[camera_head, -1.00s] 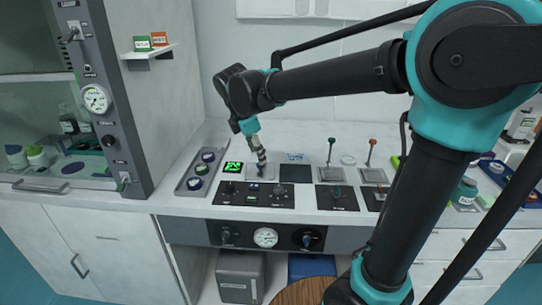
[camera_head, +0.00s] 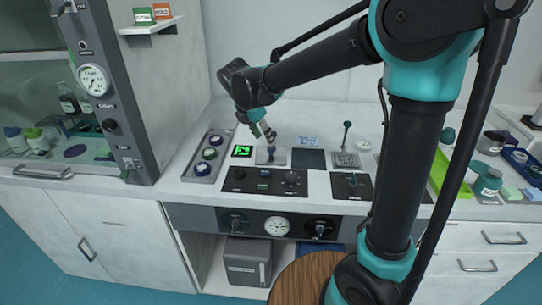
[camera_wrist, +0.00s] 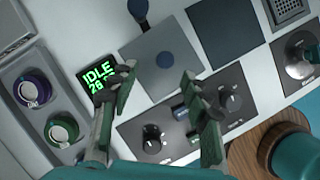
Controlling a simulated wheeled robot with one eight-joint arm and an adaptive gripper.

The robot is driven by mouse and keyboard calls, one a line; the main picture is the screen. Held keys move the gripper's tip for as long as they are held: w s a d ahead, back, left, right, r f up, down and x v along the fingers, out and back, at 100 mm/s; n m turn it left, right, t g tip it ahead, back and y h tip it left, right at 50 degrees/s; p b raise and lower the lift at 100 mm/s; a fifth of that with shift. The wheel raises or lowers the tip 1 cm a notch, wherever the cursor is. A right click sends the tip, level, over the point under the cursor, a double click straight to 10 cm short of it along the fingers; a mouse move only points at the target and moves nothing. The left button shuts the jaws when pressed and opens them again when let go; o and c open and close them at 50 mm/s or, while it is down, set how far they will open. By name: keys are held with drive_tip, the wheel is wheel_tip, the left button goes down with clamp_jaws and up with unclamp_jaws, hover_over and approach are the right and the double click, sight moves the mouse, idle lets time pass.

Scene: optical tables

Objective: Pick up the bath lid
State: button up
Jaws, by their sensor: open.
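In the head view the plate (camera_head: 278,157) is partly behind the gripper tip.
A dark control panel (camera_head: 264,181) with knobs lies in front of the plate. A grey tray of round capped items (camera_head: 208,155) is at its left, a dark square (camera_head: 308,159) at its right. A fume hood stands at the far left, bottles and trays at the right.

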sight(270, 148)
drive_tip(key=shift+d+x, duration=0.15)
drive_tip(key=shift+x, duration=1.4)
drive_tip(key=shift+d+x, duration=0.15)
drive_tip(key=shift+x, duration=1.4)
drive_tip(key=shift+s, duration=0.2)
clamp_jaws()
